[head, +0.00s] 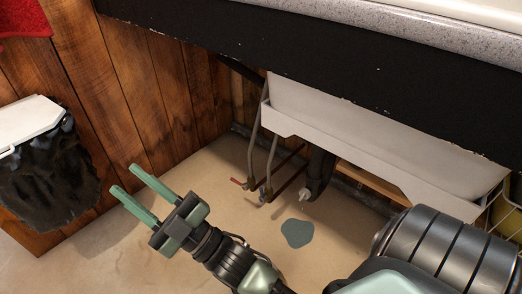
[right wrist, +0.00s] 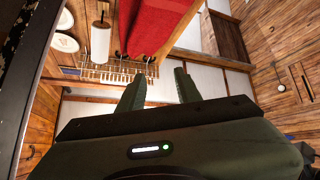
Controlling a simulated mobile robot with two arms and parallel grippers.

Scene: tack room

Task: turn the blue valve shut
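The blue valve (head: 263,193) is a small handle on a pipe under the white sink, near the floor and the wooden wall. A red valve (head: 238,182) sits just left of it. My right gripper (head: 125,179) is to the left of both valves, apart from them, with its two green fingers spread and nothing between them. In the right wrist view the fingers (right wrist: 160,74) are also apart and empty, and no valve shows there. My left gripper is not in view. How far the blue valve is turned is too small to tell.
The sink's black front edge (head: 300,60) and white basin (head: 380,140) overhang the pipes. A bluish puddle (head: 297,232) lies on the floor. A black bag with a white lid (head: 28,120) stands at the left. A wire basket (head: 505,215) is at the right.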

